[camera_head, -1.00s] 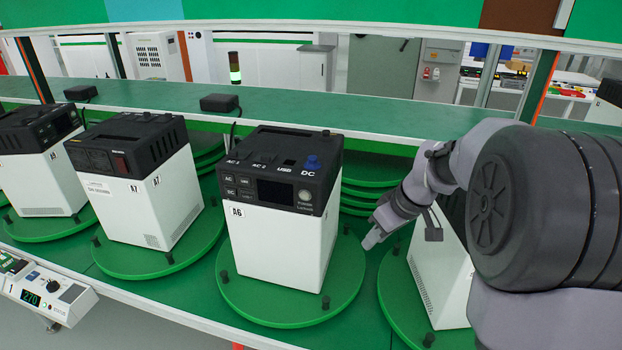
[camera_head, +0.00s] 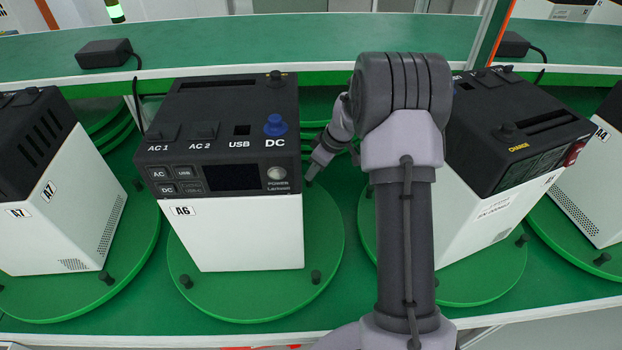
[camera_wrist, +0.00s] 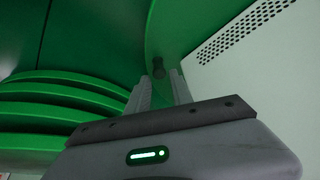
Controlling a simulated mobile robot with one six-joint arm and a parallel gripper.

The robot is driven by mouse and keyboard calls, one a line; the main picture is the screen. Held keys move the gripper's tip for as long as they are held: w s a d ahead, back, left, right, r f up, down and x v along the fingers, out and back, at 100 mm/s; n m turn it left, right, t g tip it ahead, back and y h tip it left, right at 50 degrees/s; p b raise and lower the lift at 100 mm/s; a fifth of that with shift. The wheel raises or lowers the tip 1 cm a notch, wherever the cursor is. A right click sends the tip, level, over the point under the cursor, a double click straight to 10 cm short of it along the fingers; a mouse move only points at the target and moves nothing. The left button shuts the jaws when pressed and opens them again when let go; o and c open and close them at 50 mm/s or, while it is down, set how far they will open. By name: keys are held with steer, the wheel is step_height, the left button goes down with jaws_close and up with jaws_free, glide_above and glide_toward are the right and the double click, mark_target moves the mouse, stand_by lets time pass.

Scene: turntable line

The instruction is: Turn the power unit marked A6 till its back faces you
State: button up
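The power unit marked A6 (camera_head: 230,170) has a white body and black top. Its front, with AC 1, AC 2, USB and DC labels, a small screen and a blue knob, faces me. It stands on a round green turntable (camera_head: 255,305) with black pegs at its rim. My gripper (camera_head: 311,176) is low at the unit's right, over the turntable's right rear side, apart from the unit. In the wrist view my gripper (camera_wrist: 161,80) has its fingers apart, with a dark peg (camera_wrist: 158,67) between or just beyond the tips. Contact cannot be told. The unit's back is hidden.
Unit A7 (camera_head: 60,190) stands on its turntable at left. Another unit (camera_head: 490,175) stands at right, partly behind my arm, with unit A4 (camera_head: 600,170) beyond. A green shelf (camera_head: 220,45) with a black adapter (camera_head: 103,53) runs behind. Stacked green discs show in the wrist view (camera_wrist: 50,115).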

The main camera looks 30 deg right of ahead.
steer(key=shift+b+x, duration=0.3)
steer(key=shift+x, duration=1.35)
jaws_close()
